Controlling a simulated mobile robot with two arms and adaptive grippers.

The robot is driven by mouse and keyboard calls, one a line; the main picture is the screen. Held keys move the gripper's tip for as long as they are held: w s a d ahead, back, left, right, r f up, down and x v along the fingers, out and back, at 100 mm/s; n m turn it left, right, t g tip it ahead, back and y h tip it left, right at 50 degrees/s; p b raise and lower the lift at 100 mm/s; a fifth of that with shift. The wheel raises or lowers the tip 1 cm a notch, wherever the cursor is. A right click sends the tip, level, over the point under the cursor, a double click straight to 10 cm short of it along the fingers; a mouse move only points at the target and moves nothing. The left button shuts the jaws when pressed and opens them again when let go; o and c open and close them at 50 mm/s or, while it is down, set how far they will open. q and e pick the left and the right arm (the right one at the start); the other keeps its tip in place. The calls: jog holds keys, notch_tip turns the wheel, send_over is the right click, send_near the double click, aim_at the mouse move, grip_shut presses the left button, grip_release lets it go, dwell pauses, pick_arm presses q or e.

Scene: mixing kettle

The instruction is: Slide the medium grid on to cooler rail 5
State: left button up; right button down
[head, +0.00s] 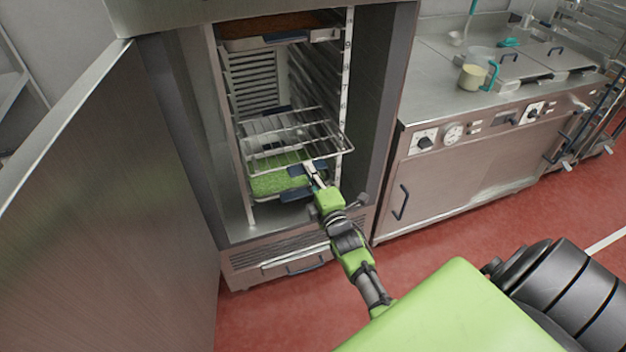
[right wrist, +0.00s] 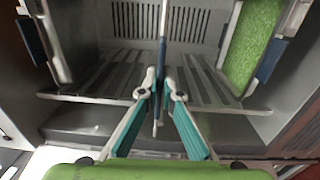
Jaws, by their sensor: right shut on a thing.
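The medium grid (head: 290,141), a wire rack, is at the mouth of the open cooler (head: 218,120) in the head view. It is roughly level, and its front edge sticks out past the rail posts. My right gripper (head: 313,168) is at its front edge. In the right wrist view my gripper (right wrist: 160,91) is shut on a thin blue and grey piece, the grid (right wrist: 162,50) seen edge-on. The numbered rail post (head: 345,75) stands on the right; I cannot read which rail is 5 or whether the grid rests on rails. My left gripper is not in view.
A tray with green contents (head: 275,184) sits just below the grid, and a tray with brown contents (head: 268,27) sits near the top. The cooler door (head: 110,180) stands open on the left. A steel counter (head: 450,180) adjoins the cooler on the right.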

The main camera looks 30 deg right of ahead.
aim_at(293, 139)
jog(key=shift+b+x, duration=0.65)
jog(key=shift+x, duration=0.8)
jog(key=shift+w+r, duration=0.2)
jog(key=shift+w, duration=0.05)
jog(key=b+x, duration=0.2)
jog(key=x, duration=0.1)
jog(key=b+x, duration=0.2)
jog(key=x, duration=0.1)
jog(key=b+x, duration=0.3)
jog(key=shift+f, duration=0.25)
jog(key=shift+w+d+b, duration=0.1)
jog(key=shift+w+b, duration=0.3)
jog(key=shift+w, duration=0.2)
jog(key=shift+w+r, duration=0.2)
jog(key=shift+w+d+f+b, duration=0.1)
jog(key=shift+w+f+b, duration=0.2)
jog(key=shift+b, duration=0.25)
